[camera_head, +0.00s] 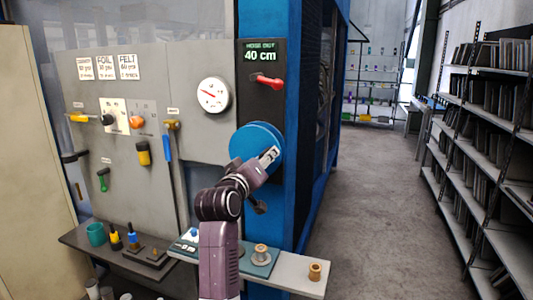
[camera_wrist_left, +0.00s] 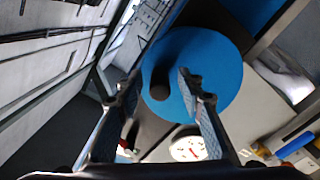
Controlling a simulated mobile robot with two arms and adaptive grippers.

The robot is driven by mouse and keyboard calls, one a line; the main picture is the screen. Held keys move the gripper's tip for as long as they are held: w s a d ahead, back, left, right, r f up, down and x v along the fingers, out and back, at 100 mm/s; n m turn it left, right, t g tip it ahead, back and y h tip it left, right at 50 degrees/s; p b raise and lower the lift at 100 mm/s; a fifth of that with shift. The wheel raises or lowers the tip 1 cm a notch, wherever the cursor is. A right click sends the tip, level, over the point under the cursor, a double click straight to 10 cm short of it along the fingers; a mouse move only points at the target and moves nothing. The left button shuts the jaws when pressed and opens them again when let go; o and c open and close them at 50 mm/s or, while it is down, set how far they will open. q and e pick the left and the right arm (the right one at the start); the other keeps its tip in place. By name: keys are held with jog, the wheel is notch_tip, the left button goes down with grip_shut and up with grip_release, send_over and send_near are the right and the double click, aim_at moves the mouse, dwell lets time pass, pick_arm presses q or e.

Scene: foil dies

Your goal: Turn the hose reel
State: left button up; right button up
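The hose reel (camera_head: 257,142) is a blue disc on the blue post, in the middle of the head view. It also fills the upper middle of the left wrist view (camera_wrist_left: 220,70). My left gripper (camera_head: 271,156) is in front of the disc. In the left wrist view its two fingers (camera_wrist_left: 158,77) are spread, with a rounded black handle (camera_wrist_left: 160,80) showing between them. I cannot tell whether a finger touches the handle. A display (camera_head: 261,53) above the reel reads "HOSE OUT 40 cm". My right gripper is not in view.
A red lever (camera_head: 267,82) and a white gauge (camera_head: 213,95) are near the reel. Left is a grey tool panel (camera_head: 80,140). Below, a narrow ledge (camera_head: 290,283) carries spools (camera_head: 315,271). Metal racks (camera_head: 480,150) line the right; the aisle floor (camera_head: 380,200) is clear.

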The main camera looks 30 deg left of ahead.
pick_arm(q)
jog(key=shift+x, duration=0.75)
grip_shut()
